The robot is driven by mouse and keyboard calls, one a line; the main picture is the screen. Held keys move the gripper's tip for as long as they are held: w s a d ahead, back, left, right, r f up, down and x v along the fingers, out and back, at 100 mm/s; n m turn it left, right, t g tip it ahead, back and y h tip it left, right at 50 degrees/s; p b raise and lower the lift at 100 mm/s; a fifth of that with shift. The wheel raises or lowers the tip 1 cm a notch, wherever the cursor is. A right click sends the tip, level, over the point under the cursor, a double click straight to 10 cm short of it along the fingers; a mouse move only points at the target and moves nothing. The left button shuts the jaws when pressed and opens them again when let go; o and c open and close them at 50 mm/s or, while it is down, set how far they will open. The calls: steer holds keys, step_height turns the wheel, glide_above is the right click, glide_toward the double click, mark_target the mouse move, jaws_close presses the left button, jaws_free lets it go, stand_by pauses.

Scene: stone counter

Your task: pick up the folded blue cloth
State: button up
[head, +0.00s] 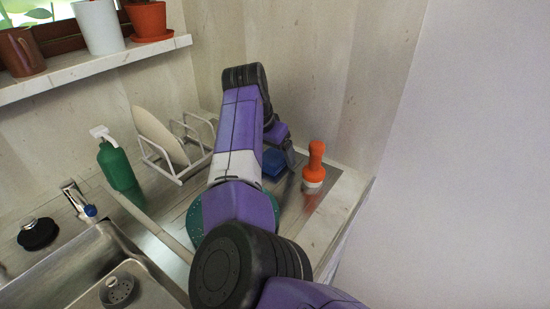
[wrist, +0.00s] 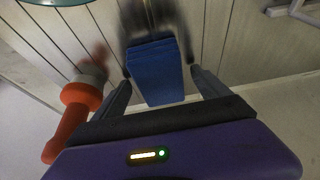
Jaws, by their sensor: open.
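The folded blue cloth (head: 274,162) lies at the back of the counter, partly hidden by my arm in the head view. In the wrist view the folded blue cloth (wrist: 155,72) shows as a layered block between the two fingers of my gripper (wrist: 155,82). The fingers are apart, one on each side of the cloth, and I cannot tell whether they touch it. In the head view my gripper (head: 291,158) is at the cloth's right side, mostly hidden behind my own wrist.
An orange-handled brush (head: 315,165) stands close to the right of the cloth; it also shows at the left in the wrist view (wrist: 77,110). A white dish rack (head: 178,150) with a plate, a green bottle (head: 118,167) and a sink (head: 95,270) are to the left.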

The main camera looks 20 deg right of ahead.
steer(key=shift+f, duration=0.2)
stand_by(0.3)
steer(key=c, duration=1.4)
